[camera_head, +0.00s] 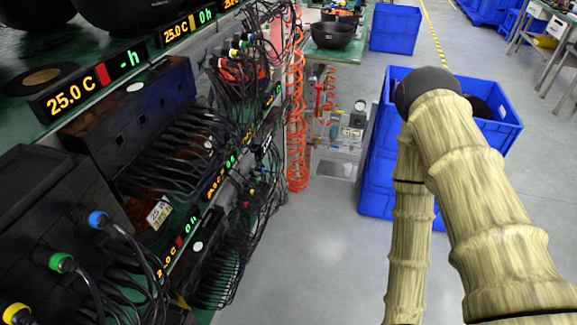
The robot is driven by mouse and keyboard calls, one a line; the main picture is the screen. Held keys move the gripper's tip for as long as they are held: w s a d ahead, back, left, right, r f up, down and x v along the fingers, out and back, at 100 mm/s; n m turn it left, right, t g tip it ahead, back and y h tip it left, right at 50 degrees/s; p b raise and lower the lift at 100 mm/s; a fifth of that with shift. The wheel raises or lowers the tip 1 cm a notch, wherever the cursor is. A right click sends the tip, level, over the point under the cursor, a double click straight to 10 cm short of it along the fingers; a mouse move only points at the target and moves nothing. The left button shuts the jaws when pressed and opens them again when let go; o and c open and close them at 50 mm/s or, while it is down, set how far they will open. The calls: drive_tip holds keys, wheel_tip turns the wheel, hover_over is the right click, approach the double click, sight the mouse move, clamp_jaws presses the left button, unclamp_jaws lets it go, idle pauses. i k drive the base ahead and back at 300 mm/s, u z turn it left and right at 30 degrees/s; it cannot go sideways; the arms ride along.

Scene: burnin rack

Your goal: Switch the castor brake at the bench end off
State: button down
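I cannot make out the castor brake in the head view. The burn-in rack (75,148) fills the left side, and its end stands near the orange coiled hose (297,120). Its feet and any castors there are hidden or too small to tell. My arm rises from the lower right to a black elbow, then runs down out of the bottom edge. My gripper is outside the picture, so its state and what it touches are not shown.
Stacked blue crates (375,186) stand behind my arm, with another blue crate (395,28) farther back. Cables hang off the rack's side. A green table with black bowls (333,35) stands at the back. Grey floor (310,260) is clear between rack and crates.

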sight(294, 189)
drive_tip(key=z, duration=1.45)
drive_tip(key=i, duration=0.85)
drive_tip(key=u, duration=2.55)
